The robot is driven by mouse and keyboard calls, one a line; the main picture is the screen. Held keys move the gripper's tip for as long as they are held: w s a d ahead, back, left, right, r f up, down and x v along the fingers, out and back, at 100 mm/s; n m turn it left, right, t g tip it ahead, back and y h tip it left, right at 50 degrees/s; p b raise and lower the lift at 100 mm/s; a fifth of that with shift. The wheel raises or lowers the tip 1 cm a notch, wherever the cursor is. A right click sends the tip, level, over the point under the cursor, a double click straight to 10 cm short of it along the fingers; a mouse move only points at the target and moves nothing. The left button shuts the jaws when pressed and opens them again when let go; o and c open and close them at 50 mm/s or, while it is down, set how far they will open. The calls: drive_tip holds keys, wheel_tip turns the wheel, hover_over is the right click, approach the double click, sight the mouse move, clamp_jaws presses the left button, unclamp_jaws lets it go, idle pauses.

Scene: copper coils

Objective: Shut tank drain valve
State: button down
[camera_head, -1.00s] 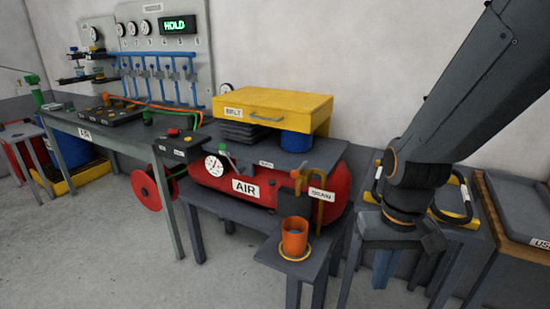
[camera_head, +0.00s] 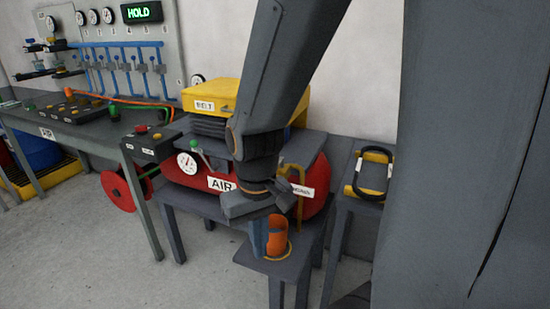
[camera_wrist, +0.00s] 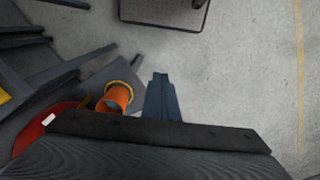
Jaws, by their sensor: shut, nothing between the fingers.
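The red air tank (camera_head: 319,182), with its AIR label and gauge, lies on a dark stand. A yellow drain pipe (camera_head: 289,167) with a white tag (camera_head: 303,191) shows at its right end. The valve handle is not clearly seen; my arm covers that area. An orange cup (camera_head: 277,237) stands on the low shelf below the pipe. My gripper (camera_head: 258,248) points down just left of the cup, its fingers shut and empty. In the wrist view, my gripper (camera_wrist: 160,80) is beside the orange cup (camera_wrist: 117,97), with part of the red tank (camera_wrist: 35,128) at lower left.
The yellow BELT box (camera_head: 210,97) sits above the tank. A workbench (camera_head: 75,128) with a control box (camera_head: 150,143) stands left, and a red reel (camera_head: 118,192) hangs below it. A black-handled item (camera_head: 372,172) rests on a stand at right. Floor in front is open.

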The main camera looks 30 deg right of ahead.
drive_tip(key=w+d+r+m+t+y+p, duration=0.2)
drive_tip(key=w+d+r+m+p, duration=0.2)
drive_tip(key=d+r+m, duration=0.5)
drive_tip(key=w+d+r+m+t+y+p, duration=0.2)
drive_tip(key=w+d+r+m+p, duration=0.3)
drive_tip(key=d+r+m, duration=0.5)
drive_tip(key=r+m+t+p, duration=0.1)
drive_tip(key=m+p, duration=0.1)
drive_tip(key=m, duration=0.7)
drive_tip(key=shift+w+d+r, duration=0.25)
drive_tip(key=shift+w+r, duration=0.05)
drive_tip(key=shift+r, duration=0.05)
drive_tip(key=shift+p, duration=0.3)
drive_tip(key=p, duration=0.1)
approach(283, 159)
drive_tip(key=a+f, duration=0.5)
drive_tip(key=a, duration=0.1)
drive_tip(key=shift+s+f, duration=0.1)
drive_tip(key=shift+f, duration=0.15)
drive_tip(key=shift+m+t, duration=0.3)
drive_tip(key=shift+m, duration=0.1)
